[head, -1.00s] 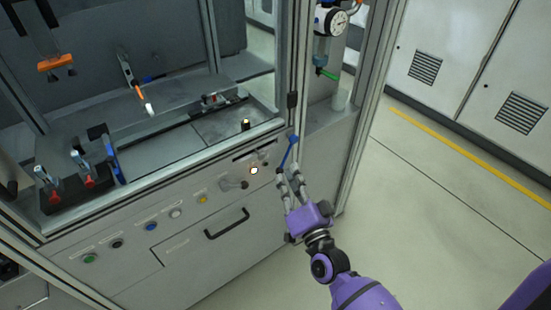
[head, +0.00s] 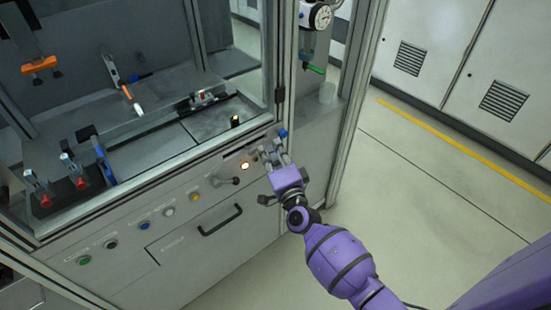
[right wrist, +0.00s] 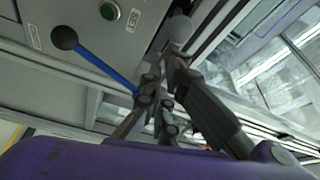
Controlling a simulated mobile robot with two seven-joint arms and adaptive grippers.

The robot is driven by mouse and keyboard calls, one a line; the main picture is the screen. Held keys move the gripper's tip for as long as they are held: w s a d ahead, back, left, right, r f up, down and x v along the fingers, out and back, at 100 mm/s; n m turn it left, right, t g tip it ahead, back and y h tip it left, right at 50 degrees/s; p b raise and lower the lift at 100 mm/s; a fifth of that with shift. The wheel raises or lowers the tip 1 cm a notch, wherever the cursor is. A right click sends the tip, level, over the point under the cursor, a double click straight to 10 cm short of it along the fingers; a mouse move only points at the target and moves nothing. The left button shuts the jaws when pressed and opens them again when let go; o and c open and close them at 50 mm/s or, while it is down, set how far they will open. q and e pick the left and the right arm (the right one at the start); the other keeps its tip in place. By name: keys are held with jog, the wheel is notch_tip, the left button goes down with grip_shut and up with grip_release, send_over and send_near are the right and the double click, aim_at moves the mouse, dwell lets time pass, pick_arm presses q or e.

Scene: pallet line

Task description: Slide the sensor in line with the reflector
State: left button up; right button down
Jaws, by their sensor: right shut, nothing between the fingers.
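My right gripper (head: 272,150) is shut and empty at the right end of the cabinet's front panel (head: 185,235). It also shows shut in the right wrist view (right wrist: 165,78). A small black part with a lit top (head: 236,121), possibly the sensor, stands at the front right of the machine deck, left of and apart from the gripper. A small metal block with a red mark (head: 203,98) sits behind it on the deck. I cannot tell for certain which part is the reflector. My left gripper is not in view.
A blue lever with a black ball (right wrist: 100,65) runs close to my right fingers; contact is unclear. An upright frame post (head: 279,65) stands beyond. The floor at right is clear.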

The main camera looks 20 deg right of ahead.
jog(key=shift+w, duration=0.15)
jog(key=shift+a, duration=0.1)
jog(key=shift+s+a+f, duration=0.1)
jog(key=shift+s+a, duration=0.15)
jog(key=shift+a, duration=0.35)
